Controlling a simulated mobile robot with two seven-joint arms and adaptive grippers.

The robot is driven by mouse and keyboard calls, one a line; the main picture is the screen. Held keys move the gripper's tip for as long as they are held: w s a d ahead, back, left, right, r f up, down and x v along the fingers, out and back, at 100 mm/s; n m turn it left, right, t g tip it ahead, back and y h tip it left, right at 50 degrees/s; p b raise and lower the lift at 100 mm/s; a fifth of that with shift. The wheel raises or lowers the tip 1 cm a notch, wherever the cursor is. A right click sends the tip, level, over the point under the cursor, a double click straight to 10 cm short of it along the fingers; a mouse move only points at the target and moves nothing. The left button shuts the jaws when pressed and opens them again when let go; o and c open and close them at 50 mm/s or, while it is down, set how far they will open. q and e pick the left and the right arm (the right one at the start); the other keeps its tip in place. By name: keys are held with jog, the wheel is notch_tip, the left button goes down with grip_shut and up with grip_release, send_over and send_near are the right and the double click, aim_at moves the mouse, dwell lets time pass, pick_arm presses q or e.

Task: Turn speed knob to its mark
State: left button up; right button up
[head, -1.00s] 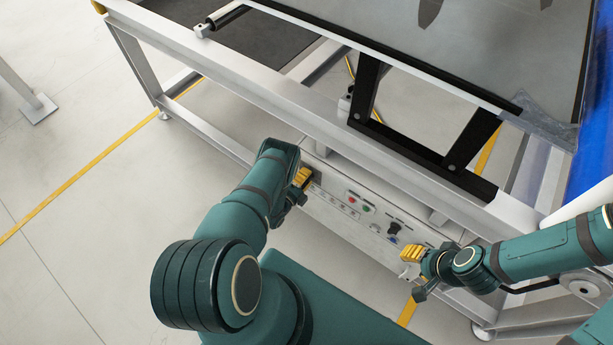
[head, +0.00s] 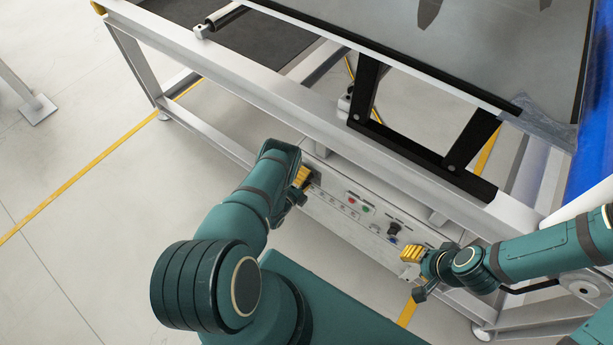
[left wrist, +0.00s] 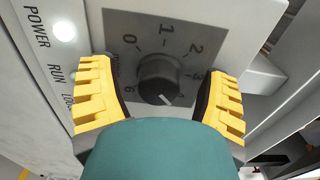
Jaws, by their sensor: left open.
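In the head view my left gripper (head: 303,180) is at the left part of the control panel (head: 335,212) and hides the knob. My right gripper (head: 412,255) is near the panel's right end; its opening is unclear.
Red and green buttons (head: 359,204) and another black knob (head: 394,228) sit on the panel right of my left gripper. A lit lamp (left wrist: 64,31) is beside the dial. The frame's pale beam (head: 250,92) runs above the panel.

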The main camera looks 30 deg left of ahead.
pick_arm(q)
jog(key=shift+s, duration=0.1)
jog(key=s+a, duration=0.1)
jog(key=s, duration=1)
jog(key=shift+s, duration=0.4)
jog(key=shift+w, duration=0.15)
jog(key=w+d+r+n+g+y, duration=0.2)
jog(key=w+d+r+n+g, duration=0.5)
jog(key=n, duration=0.5)
jog(key=s+d+r+n+g+h, duration=0.4)
jog(key=s+d+r+n+g, duration=0.4)
jog(key=s+d+r, duration=0.4)
jog(key=d+r+g, duration=0.1)
jog(key=d+r, duration=0.1)
jog(key=d, duration=0.2)
jog(key=shift+s+n, duration=0.3)
